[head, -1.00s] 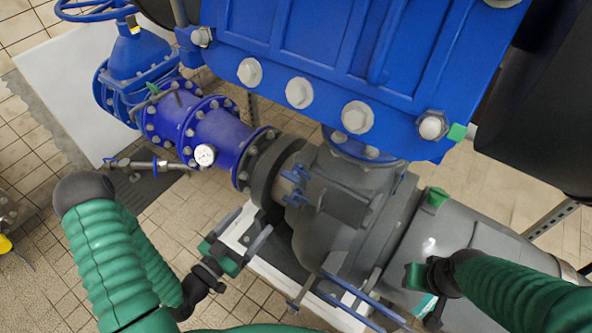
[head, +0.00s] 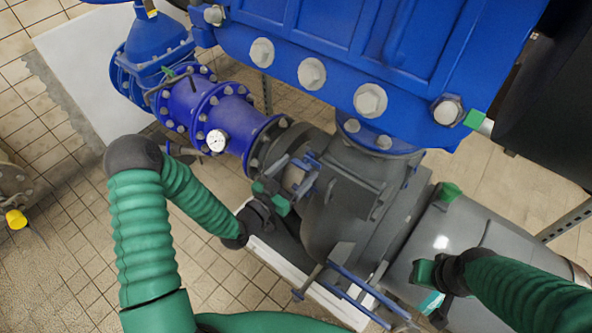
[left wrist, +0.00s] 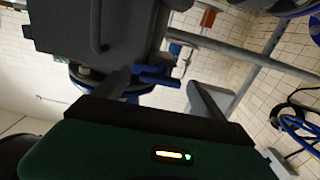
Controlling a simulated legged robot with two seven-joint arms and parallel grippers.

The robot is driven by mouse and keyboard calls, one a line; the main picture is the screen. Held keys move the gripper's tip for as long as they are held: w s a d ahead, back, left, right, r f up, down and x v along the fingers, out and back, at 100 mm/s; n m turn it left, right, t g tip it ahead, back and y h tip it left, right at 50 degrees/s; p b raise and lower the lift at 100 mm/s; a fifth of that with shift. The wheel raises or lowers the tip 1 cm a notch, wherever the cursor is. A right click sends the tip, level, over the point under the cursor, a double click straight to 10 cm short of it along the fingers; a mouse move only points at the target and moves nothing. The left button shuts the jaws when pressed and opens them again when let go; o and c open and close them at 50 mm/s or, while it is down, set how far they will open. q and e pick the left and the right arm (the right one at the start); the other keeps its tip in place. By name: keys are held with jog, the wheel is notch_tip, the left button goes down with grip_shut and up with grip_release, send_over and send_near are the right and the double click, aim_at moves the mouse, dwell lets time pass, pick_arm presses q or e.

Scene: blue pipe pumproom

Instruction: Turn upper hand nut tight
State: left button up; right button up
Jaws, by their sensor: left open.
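The upper hand nut (head: 309,160) is a small blue winged nut on the grey pump's side cover, below the big blue housing. A second blue nut sits just below it, largely hidden by my gripper. My left gripper (head: 292,180) is open at the cover, its fingers pointing toward the nuts. In the left wrist view, a blue nut (left wrist: 155,74) shows between the two spread fingers (left wrist: 165,95), nearer the left one. Whether either finger touches it I cannot tell. My right gripper (head: 428,283) is at the lower right by the grey casing; its fingers are not clear.
The blue housing (head: 340,45) with large bolts overhangs the cover. A blue flanged pipe (head: 205,110) with a gauge (head: 217,140) lies to the left.

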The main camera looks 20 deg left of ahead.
pick_arm(q)
jog(key=shift+a, duration=0.1)
jog(key=c, duration=1.4)
jog(key=shift+o, duration=0.2)
jog(key=o, duration=1.4)
jog(key=shift+c, duration=0.2)
jog(key=v, duration=1.6)
jog(key=shift+s+a+p, duration=0.15)
jog(key=shift+s+p, duration=0.25)
jog(key=shift+p, duration=0.05)
jog(key=shift+f, duration=0.1)
